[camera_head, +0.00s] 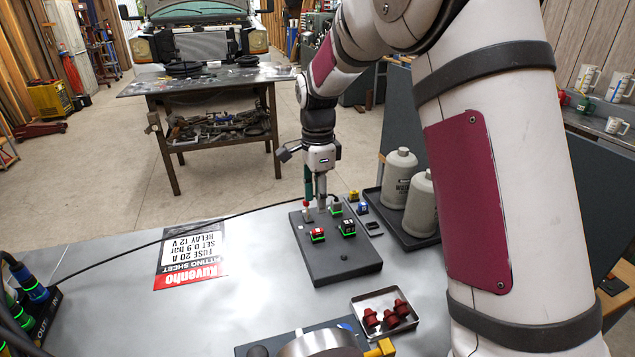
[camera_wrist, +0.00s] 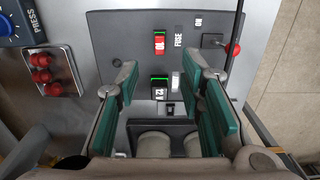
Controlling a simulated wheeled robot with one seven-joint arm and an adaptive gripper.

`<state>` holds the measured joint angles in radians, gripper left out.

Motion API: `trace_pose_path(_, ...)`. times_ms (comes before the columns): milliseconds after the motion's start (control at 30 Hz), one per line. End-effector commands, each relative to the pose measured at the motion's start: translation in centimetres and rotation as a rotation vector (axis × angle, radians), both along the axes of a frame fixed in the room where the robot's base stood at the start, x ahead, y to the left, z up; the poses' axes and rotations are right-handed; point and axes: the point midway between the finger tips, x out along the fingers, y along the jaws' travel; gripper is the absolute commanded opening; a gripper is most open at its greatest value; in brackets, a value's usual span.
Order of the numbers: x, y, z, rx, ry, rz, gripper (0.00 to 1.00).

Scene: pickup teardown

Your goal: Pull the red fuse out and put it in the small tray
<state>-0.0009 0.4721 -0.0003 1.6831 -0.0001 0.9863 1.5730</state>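The red fuse (camera_head: 318,234) sits in the dark grey board (camera_head: 340,264), with a green light beside it. In the wrist view the fuse (camera_wrist: 159,43) is next to the FUSE label, beyond my fingertips. My gripper (camera_head: 315,204) is low over the board's far part, behind the fuse in the head view. In the wrist view my gripper (camera_wrist: 170,77) has its green fingers wide apart, with nothing held between them. A black relay (camera_wrist: 160,87) shows between the fingers. The small metal tray (camera_head: 367,303) lies in front of the board and holds several red pieces (camera_head: 391,313).
A toggle with a red ball (camera_wrist: 233,48) stands on the board near one finger. White bottles (camera_head: 398,178) stand in a dark tray at the right. A printed sheet (camera_head: 190,255) lies left of the board. The tabletop between board and small tray is clear.

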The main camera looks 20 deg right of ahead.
Motion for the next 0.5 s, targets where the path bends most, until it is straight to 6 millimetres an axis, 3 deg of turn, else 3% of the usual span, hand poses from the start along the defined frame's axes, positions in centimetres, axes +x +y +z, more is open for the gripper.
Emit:
trace_pose_path(300,-0.2,0.0,-5.8,0.001,0.004,0.001,0.35)
trace_pose_path(500,-0.1,-0.1,-8.4,0.000,0.003,0.001,0.35)
